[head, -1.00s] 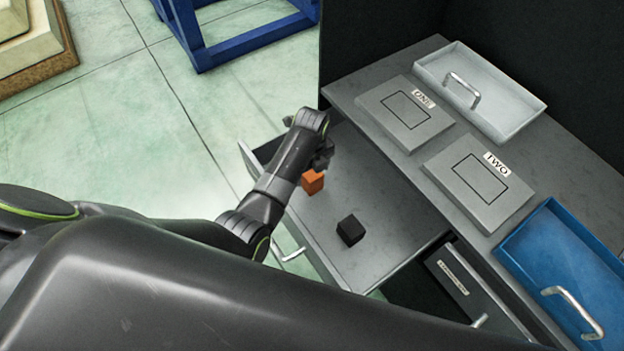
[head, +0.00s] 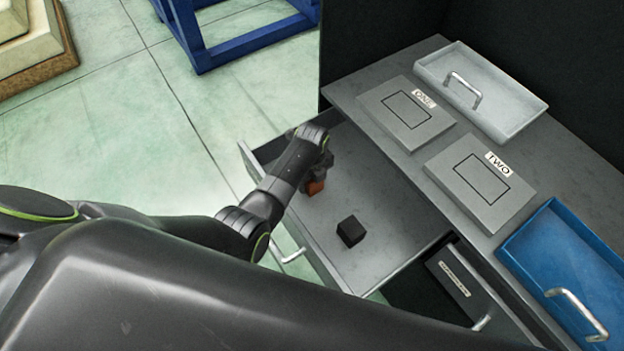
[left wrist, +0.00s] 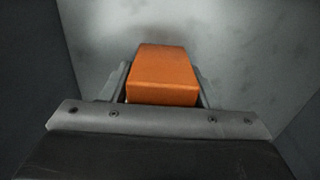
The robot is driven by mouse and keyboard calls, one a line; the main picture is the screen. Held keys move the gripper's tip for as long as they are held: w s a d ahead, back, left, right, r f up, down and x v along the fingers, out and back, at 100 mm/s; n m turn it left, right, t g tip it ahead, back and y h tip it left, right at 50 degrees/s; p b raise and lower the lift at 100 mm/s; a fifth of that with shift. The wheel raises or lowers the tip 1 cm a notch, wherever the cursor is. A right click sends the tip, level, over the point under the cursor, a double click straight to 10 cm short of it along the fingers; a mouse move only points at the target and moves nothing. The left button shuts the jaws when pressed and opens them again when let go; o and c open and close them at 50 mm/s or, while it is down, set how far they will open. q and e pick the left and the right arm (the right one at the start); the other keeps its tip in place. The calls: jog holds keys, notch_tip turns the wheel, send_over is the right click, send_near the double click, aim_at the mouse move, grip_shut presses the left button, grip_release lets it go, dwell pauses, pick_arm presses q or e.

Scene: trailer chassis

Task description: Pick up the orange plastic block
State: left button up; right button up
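The orange block (head: 315,187) lies in the open grey drawer (head: 368,262), partly hidden beneath my left gripper (head: 318,172) in the head view. In the left wrist view the orange block (left wrist: 162,76) sits between the two fingers of my left gripper (left wrist: 163,85), with one finger along each side. The fingers look open around it, with narrow gaps at its sides. Firm contact does not show. My right gripper is not in view.
A black block (head: 350,231) stands in the same drawer, to the right of the orange one. The drawer walls are close to my left gripper. The worktop holds plates ONE (head: 406,117) and TWO (head: 465,183), a white tray (head: 528,118) and a blue tray (head: 519,235).

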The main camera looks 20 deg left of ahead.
pick_arm(q)
jog(key=c, duration=0.7)
jog(key=shift+r, duration=0.1)
